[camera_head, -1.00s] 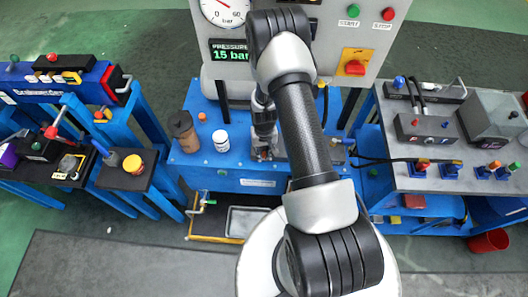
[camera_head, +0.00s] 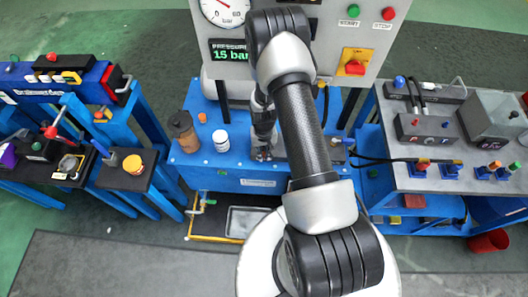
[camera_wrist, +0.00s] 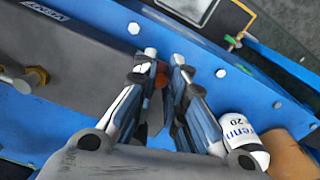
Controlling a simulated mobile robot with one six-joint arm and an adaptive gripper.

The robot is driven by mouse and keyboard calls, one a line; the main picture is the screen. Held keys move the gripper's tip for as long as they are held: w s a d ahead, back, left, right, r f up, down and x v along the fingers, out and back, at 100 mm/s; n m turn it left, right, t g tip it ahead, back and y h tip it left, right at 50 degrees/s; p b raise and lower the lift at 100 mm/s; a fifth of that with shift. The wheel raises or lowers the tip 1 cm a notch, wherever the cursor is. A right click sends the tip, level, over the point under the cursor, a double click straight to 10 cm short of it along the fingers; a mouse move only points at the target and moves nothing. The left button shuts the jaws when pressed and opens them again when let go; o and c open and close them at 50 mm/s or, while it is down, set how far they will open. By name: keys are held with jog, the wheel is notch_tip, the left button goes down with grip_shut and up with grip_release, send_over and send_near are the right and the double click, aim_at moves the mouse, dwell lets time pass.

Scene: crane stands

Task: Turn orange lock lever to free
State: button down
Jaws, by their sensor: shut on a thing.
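In the wrist view, my gripper (camera_wrist: 164,62) points down at the blue bench with its two fingers close together. A small orange-red piece (camera_wrist: 161,80) shows between the fingers; it appears to be the orange lock lever, and the fingers are shut on it. Most of it is hidden by the fingers, so its angle cannot be told. In the head view, my gripper (camera_head: 264,152) is low over the middle of the blue bench (camera_head: 225,180), beside a grey block. The lever cannot be made out there.
A white-capped bottle (camera_head: 220,140) and a brown jar (camera_head: 183,131) stand left of my gripper. A panel with a gauge and a red switch (camera_head: 355,68) rises behind. Side benches hold buttons and valves (camera_head: 450,170). A tray (camera_head: 245,220) lies below the bench front.

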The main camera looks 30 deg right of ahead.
aim_at(254, 154)
jog(key=m, duration=0.1)
jog(key=w+a+m+b, duration=0.1)
jog(key=m, duration=0.1)
jog(key=shift+w+a+f, duration=0.1)
jog(key=shift+w+a, duration=0.15)
jog(key=shift+a, duration=0.05)
jog(key=m, duration=0.1)
jog(key=w+a+m+b, duration=0.1)
jog(key=shift+w+m, duration=0.3)
jog(key=shift+m, duration=0.1)
jog(key=w+m, duration=0.1)
jog(key=w+m+b, duration=0.1)
jog(key=m, duration=0.1)
jog(key=shift+w+a+m, duration=0.2)
jog(key=shift+a+m, duration=0.1)
jog(key=shift+w+m+b, duration=0.75)
jog(key=shift+w+m, duration=0.35)
jog(key=shift+m, duration=0.6)
jog(key=c, duration=1.6)
grip_release()
